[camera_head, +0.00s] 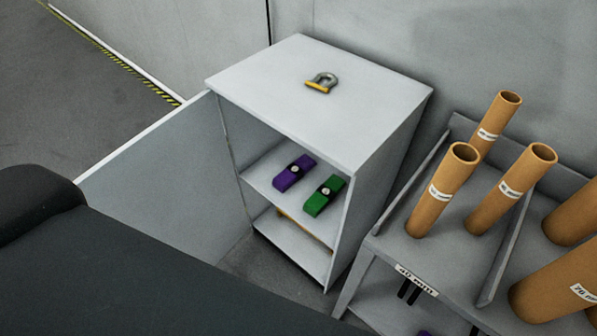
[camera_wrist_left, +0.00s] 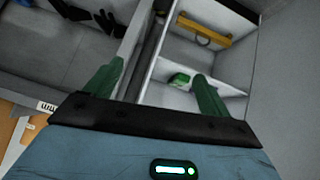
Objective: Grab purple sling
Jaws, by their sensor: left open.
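The purple sling (camera_head: 294,173) is a folded purple bundle with a dark band and a round light tag. It lies on the middle shelf of the open grey cabinet (camera_head: 390,110). A similar green sling (camera_head: 324,195) lies to its right, apart from it. My left gripper (camera_wrist_left: 157,85) shows in the left wrist view with two green fingers spread wide and nothing between them. A green sling also shows there (camera_wrist_left: 179,79), just left of the right finger. I cannot make out the purple sling in that view. My right gripper is not in view.
The cabinet door (camera_head: 160,190) stands open to the left. A shackle (camera_head: 321,82) lies on the cabinet top. A rack (camera_head: 405,250) with several cardboard tubes stands close on the right. A yellow bar (camera_wrist_left: 205,29) shows in a cabinet compartment in the wrist view.

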